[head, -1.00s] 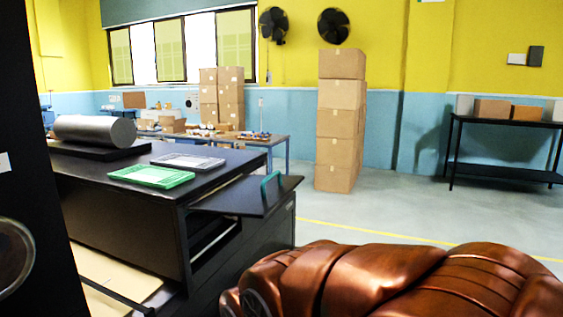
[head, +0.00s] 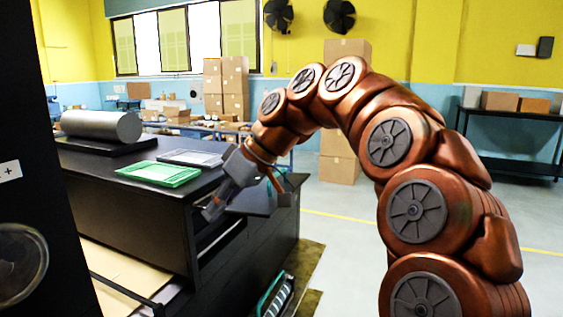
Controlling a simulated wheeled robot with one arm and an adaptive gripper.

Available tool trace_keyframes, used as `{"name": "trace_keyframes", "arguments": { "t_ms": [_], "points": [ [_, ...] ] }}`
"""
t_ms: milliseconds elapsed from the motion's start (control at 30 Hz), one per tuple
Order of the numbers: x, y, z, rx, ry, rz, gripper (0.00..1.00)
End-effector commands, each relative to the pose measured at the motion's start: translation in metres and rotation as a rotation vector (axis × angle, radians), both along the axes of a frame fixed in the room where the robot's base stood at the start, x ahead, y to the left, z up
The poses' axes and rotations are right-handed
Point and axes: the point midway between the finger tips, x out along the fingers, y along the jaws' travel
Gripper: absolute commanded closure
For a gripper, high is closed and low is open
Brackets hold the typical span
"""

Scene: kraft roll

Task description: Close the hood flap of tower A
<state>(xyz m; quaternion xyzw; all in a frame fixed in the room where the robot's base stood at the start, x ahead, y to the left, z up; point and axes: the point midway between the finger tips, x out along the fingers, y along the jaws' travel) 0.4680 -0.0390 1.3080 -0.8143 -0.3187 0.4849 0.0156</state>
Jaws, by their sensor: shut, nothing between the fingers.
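A black flap (head: 258,203) with a green handle (head: 279,182) sticks out roughly level from the right end of a long black cabinet (head: 125,215). It looks open. No tower letter is readable on it. My gripper (head: 243,190) is in front of the flap and hides part of it and of the handle. It is shut and empty, with its grey fingers pointing down. Whether it touches the flap or handle cannot be told.
A green tray (head: 159,173), a grey tray (head: 190,158) and a silver roll (head: 100,126) are on the cabinet top. A black panel (head: 45,120) blocks the left edge. Stacked cartons (head: 338,170) stand behind my arm. Open floor lies to the right.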

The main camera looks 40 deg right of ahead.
Motion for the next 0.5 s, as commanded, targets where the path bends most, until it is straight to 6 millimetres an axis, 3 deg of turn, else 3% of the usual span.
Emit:
{"name": "trace_keyframes", "arguments": {
  "t_ms": [233,500],
  "points": [
    [0.034,-0.082,0.057,0.042,-0.204,-0.013,1.00],
    [0.039,-0.181,0.097,0.009,-0.414,-0.056,1.00]
  ]
}}
